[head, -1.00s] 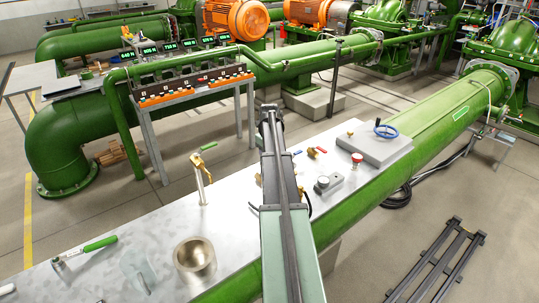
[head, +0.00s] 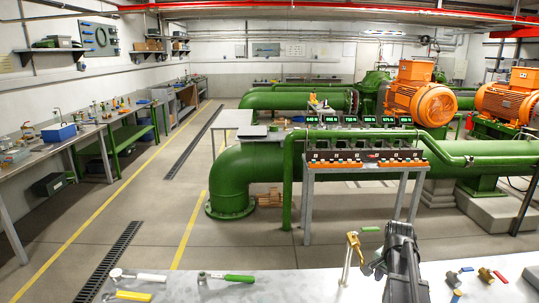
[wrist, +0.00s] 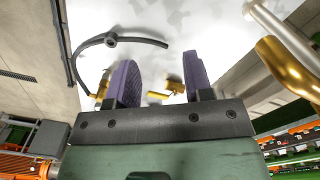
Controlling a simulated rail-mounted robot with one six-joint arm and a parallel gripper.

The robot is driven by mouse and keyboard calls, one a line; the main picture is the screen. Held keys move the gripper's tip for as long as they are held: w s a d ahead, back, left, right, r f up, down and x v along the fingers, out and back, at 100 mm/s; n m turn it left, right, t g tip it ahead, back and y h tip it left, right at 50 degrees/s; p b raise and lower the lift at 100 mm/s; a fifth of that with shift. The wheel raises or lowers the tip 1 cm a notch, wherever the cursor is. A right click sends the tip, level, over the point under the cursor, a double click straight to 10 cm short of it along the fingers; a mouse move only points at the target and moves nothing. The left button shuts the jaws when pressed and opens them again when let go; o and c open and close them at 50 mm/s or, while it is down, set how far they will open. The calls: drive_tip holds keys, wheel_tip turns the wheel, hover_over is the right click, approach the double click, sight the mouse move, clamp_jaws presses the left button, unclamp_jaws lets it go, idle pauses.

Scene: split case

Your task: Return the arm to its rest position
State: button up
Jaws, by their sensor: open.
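My arm (head: 404,262) rises at the bottom right of the head view, over the metal bench top (head: 300,285). Its gripper end is small there, and the fingers are hard to make out. In the wrist view my gripper (wrist: 160,82) shows two purple finger pads standing apart, open, with nothing held between them. Small brass pieces show beyond the gap, over a blurred pale surface.
A brass fitting on a post (head: 354,248) stands just left of my arm; it looms close in the wrist view (wrist: 285,65). Small valves (head: 486,275) lie right. A control panel stand (head: 365,155) stands behind.

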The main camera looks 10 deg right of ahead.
drive_tip(key=s+a+n, duration=0.2)
drive_tip(key=a+n, duration=0.2)
drive_tip(key=a, duration=0.6)
drive_tip(key=s+a+n, duration=0.3)
drive_tip(key=a+n, duration=0.2)
drive_tip(key=a, duration=0.6)
drive_tip(key=s+a+f+n, duration=0.1)
drive_tip(key=a+n, duration=0.3)
drive_tip(key=a, duration=0.6)
drive_tip(key=shift+s+a+n+b, duration=0.3)
drive_tip(key=shift+s+b, duration=0.1)
drive_tip(key=shift+s, duration=0.35)
drive_tip(key=shift+d, duration=0.15)
